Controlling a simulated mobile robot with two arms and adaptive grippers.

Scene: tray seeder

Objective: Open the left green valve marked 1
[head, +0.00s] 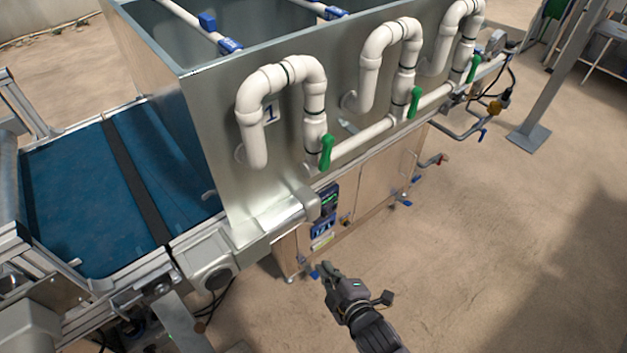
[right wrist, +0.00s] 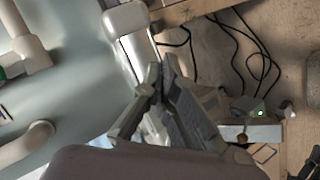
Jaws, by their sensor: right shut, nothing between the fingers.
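The left green valve handle (head: 326,152) sits on the white pipe below the plate marked 1 (head: 270,113). It points roughly up and down along the pipe. Two more green handles, the middle one (head: 414,102) and the far one (head: 473,68), sit on the same white pipework. My right gripper (head: 325,270) is low in front of the machine, below and apart from the left valve. It is shut and empty. Its fingers (right wrist: 158,85) also show in the right wrist view, near the metal tank wall. My left gripper is not in view.
A blue conveyor belt (head: 75,200) runs at the left beside the metal tank (head: 190,120). A control box (head: 325,210) is on the machine's front below the pipes. Black cables (right wrist: 240,50) hang in the right wrist view.

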